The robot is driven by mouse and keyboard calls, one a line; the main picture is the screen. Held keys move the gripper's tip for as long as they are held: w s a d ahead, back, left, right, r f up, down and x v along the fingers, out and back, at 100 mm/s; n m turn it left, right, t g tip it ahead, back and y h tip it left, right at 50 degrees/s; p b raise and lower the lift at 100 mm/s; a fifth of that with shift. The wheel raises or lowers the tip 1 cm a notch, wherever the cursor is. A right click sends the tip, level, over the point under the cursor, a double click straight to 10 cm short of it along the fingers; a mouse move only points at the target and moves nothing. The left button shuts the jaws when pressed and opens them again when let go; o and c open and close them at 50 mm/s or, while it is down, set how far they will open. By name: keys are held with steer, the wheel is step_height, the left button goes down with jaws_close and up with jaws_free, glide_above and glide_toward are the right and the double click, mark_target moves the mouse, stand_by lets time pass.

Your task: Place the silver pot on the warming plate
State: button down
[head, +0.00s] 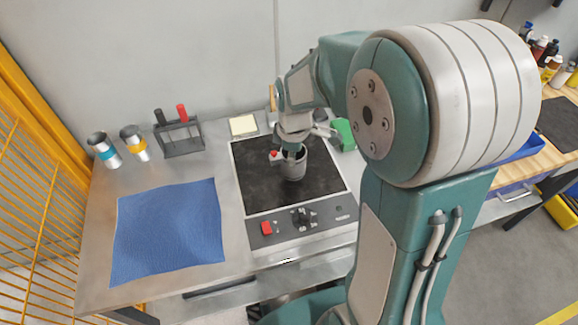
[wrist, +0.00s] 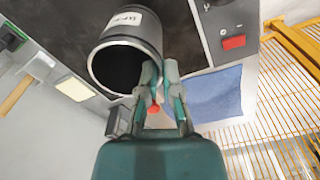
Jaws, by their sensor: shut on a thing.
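The silver pot (head: 294,169) is a grey metal cylinder, roughly upright over the middle of the dark warming plate (head: 262,190). I cannot tell whether its base touches the plate. My gripper (head: 292,150) is at the pot's top edge. In the wrist view, the pot (wrist: 138,30) shows its open mouth and a white label. My gripper (wrist: 160,72) is shut at the near side of its rim; the exact contact is partly hidden by the fingers. The plate's dark surface (wrist: 180,35) lies behind the pot.
A blue cloth (head: 168,230) lies left of the plate. Two metal cups (head: 104,150) and a dark rack (head: 180,138) stand at the back left. A control panel with a red switch (head: 266,228) runs along the plate's front. A yellow mesh fence (head: 35,200) bounds the left.

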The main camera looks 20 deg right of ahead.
mark_target(288, 179)
steer(key=shift+w+a+f, duration=0.1)
steer(key=shift+a+f, duration=0.05)
steer(key=shift+f, duration=0.85)
steer(key=shift+w+a+f, duration=0.1)
steer(key=shift+a+f, duration=0.05)
steer(key=shift+f, duration=0.8)
steer(key=c, duration=0.8)
jaws_free()
steer(key=shift+f, duration=0.1)
steer(key=r, duration=1.2)
steer(key=shift+s+d+r, duration=0.1)
steer(key=shift+s+d, duration=0.05)
steer(key=shift+s, duration=0.05)
steer(key=s+r+m+t, duration=0.2)
steer(key=s+r+m, duration=0.1)
steer(key=s+m, duration=0.3)
steer(key=s+r+m+t, duration=0.3)
steer(key=s+m, duration=0.4)
steer(key=s, duration=0.4)
steer(key=shift+d+r, duration=0.45)
